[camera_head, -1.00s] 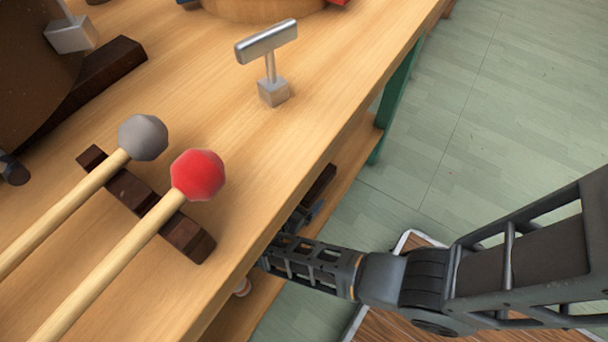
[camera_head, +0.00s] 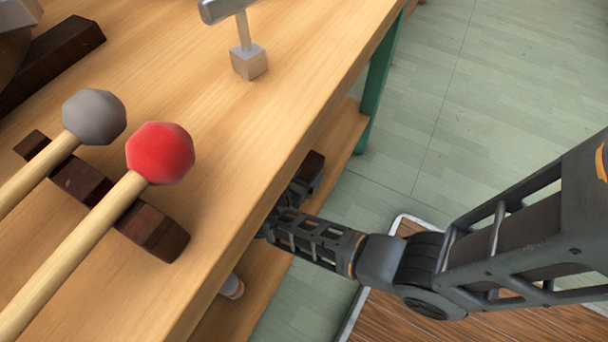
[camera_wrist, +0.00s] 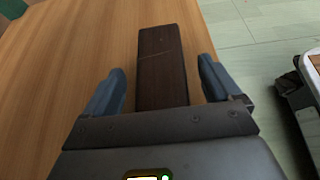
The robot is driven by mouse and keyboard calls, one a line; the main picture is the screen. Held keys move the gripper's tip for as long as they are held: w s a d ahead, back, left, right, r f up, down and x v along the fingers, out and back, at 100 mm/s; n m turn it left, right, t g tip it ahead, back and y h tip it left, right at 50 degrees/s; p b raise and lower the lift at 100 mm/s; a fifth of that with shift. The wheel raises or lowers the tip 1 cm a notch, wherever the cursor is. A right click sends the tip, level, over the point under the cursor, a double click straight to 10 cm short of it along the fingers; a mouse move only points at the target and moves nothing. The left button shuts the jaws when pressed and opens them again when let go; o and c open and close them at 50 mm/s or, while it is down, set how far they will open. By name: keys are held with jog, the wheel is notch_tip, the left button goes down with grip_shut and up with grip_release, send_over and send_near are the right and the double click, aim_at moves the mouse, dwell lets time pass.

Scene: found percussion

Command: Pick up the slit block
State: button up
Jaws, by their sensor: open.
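The slit block, a dark brown wooden bar (camera_wrist: 162,60), lies lengthwise on a light wood surface in the wrist view. My gripper (camera_wrist: 158,82) is open, with one blue-grey finger on each side of the block's near part. Gaps show between the fingers and the block, so it is not gripped. The block's near end is hidden behind my gripper body. In the head view, a dark brown block end (camera_head: 311,167) shows on the lower shelf, just past my gripper, which is mostly hidden by the tabletop edge.
The tabletop (camera_head: 290,110) overhangs the lower shelf (camera_head: 262,300). On top are a red mallet (camera_head: 160,153), a grey mallet (camera_head: 94,117), their dark rest (camera_head: 152,232) and a metal stand (camera_head: 249,62). A green leg (camera_head: 377,95) stands beyond. A small pale object (camera_head: 232,287) is on the shelf.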

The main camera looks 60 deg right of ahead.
jog(key=shift+c, duration=0.3)
jog(key=c, duration=1.2)
